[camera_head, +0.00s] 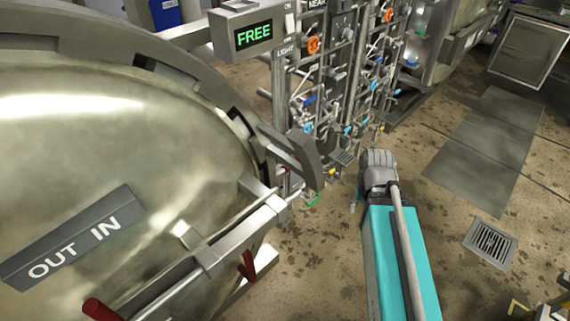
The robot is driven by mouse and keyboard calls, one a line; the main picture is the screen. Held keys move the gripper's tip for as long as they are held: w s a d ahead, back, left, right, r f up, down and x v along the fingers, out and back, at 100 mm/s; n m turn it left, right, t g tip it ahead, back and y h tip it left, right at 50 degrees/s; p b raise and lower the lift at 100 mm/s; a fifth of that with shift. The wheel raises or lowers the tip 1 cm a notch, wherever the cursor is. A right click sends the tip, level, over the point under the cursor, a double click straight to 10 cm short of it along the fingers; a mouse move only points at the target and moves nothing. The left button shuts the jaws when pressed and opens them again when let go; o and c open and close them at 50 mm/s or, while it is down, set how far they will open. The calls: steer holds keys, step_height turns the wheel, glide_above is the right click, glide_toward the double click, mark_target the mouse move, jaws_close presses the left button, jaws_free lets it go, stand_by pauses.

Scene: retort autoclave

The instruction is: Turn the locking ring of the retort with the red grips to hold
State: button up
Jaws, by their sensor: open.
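The large domed metal door of the retort (110,110) fills the left of the head view. Its thick locking ring (200,72) runs round the rim, with dark notches along it. One red grip (101,310) shows at the bottom left edge, and a second red part (247,266) shows below the metal bar. A dark plate (75,240) on the door reads "OUT IN". The display box (252,32) above the ring reads "FREE" in green. My teal arm link stands at bottom centre, right of the door. I cannot make out my gripper's fingers.
A metal bar with a bracket (208,260) crosses the lower door. A rack of pipes and valves with orange handwheels (313,45) stands behind the ring. The floor right of my arm is open, with a drain grate (490,243) and dark floor plates (490,145).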

steer(key=shift+w+d, duration=0.2)
steer(key=shift+d, duration=0.2)
steer(key=o, duration=0.3)
steer(key=shift+w, duration=0.15)
steer(key=m+y+b, duration=0.3)
steer(key=m+y, duration=0.4)
steer(key=y, duration=0.1)
glide_toward(292, 164)
steer(key=v, duration=0.2)
steer(key=shift+s+r+t, duration=0.1)
steer(key=shift+s+t, duration=0.3)
steer(key=shift+s, duration=0.1)
steer(key=shift+b+x, duration=5.4)
steer(key=shift+x, duration=1.5)
